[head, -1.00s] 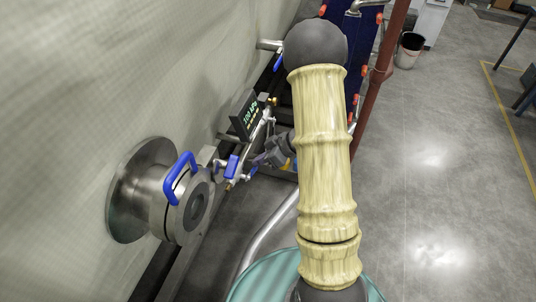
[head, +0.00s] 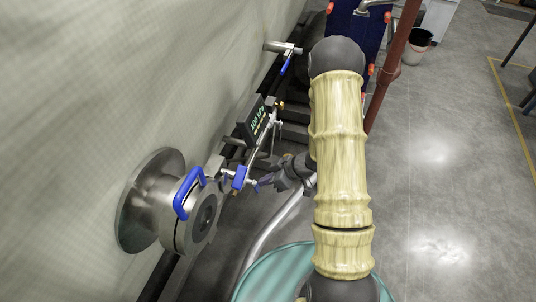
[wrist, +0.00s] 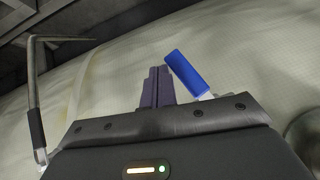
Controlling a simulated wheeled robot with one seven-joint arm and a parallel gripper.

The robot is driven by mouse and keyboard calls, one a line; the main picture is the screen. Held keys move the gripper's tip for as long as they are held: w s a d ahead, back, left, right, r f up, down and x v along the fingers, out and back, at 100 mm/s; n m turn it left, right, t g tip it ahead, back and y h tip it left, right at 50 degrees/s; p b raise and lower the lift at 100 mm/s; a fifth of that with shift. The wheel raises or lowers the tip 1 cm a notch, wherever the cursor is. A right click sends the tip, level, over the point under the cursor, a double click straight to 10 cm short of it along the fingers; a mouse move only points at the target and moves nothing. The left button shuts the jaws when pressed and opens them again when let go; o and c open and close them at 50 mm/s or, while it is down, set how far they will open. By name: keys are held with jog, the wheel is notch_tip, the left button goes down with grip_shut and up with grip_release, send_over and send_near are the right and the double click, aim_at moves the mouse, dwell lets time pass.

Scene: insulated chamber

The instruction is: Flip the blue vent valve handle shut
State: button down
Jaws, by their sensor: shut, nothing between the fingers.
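In the wrist view, a blue handle (wrist: 187,73) stands tilted just right of my gripper's fingers (wrist: 155,88). The fingers are together with nothing between them. I cannot tell whether they touch the handle. The handle's lower end is hidden behind the gripper body.
A large steel flange (head: 152,205) with a blue grab handle (head: 188,194) projects from the pale wall at left. Another blue lever (head: 287,65) is farther back. A teal drum (head: 262,274) stands below my arm. The right-hand floor is largely open.

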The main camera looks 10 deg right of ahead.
jog(key=shift+r+p, duration=0.8)
jog(key=shift+w, duration=0.1)
jog(key=w+d+r, duration=0.1)
jog(key=w+d, duration=0.1)
jog(key=d, duration=0.4)
jog(key=w+d+r+b, duration=0.1)
jog(key=w+d, duration=0.2)
jog(key=d, duration=0.3)
jog(key=shift+r, duration=0.35)
jog(key=shift+w+a, duration=0.1)
dwell(0.4)
